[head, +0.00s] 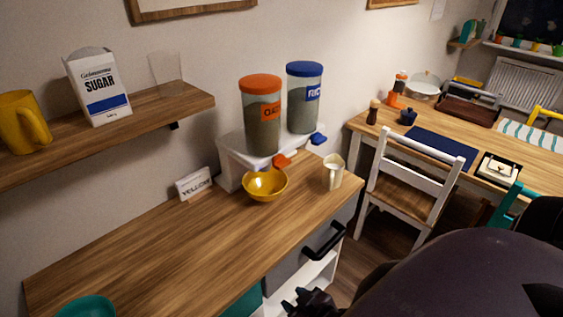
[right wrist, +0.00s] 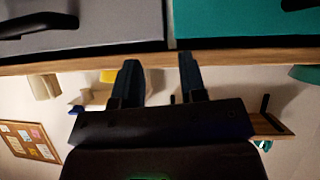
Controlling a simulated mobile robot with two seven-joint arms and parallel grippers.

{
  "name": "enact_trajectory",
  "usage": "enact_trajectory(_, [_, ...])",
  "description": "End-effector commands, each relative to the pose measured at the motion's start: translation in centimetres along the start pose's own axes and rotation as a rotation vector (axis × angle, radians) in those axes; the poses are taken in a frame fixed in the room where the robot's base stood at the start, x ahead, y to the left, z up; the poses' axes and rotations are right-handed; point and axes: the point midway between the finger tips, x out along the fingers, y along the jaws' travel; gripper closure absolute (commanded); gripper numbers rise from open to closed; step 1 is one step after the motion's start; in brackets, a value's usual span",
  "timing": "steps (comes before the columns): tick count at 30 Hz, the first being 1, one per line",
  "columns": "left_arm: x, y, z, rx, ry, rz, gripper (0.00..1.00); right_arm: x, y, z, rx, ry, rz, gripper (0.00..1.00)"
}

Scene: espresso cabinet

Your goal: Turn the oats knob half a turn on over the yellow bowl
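The oats dispenser (head: 262,118) has an orange lid and stands on a white stand (head: 229,152) on the wooden counter. Its orange oats knob (head: 281,160) sticks out at the front, low down. The yellow bowl (head: 265,187) stands upright on the counter below that knob; what is in it I cannot make out. In the right wrist view a yellow patch (right wrist: 107,76) shows beyond the fingers. My right gripper (head: 305,304) is at the bottom edge, in front of the counter and well apart from the knob. Its fingers (right wrist: 157,78) are spread and empty. My left gripper is not in view.
A rice dispenser (head: 304,100) with a blue knob (head: 318,139) stands right beside the oats. A cream jug (head: 333,172) is right of the bowl, a "YELLOW" card (head: 194,184) left. A teal bowl (head: 86,307) is at front left. The counter's middle is clear.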

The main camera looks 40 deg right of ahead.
Motion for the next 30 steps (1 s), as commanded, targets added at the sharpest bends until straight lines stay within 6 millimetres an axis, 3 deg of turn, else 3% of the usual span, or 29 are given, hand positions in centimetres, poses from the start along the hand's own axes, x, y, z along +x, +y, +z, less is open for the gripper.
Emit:
enact_trajectory(12, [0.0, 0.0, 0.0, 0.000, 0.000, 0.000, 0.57, 0.0, 0.0, 0.0, 0.000, 0.000, 0.000, 0.62])
enact_trajectory(17, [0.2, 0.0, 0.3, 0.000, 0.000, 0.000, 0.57, 0.6, 0.3, -0.3, -0.014, 0.011, -0.001, 0.40])
enact_trajectory(21, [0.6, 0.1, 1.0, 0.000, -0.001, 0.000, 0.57, 1.3, 2.2, -0.2, -0.096, 0.021, -0.008, 0.19])
enact_trajectory(30, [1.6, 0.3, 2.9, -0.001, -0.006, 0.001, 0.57, 2.9, 9.6, -2.6, -0.521, 0.064, 0.025, 0.19])
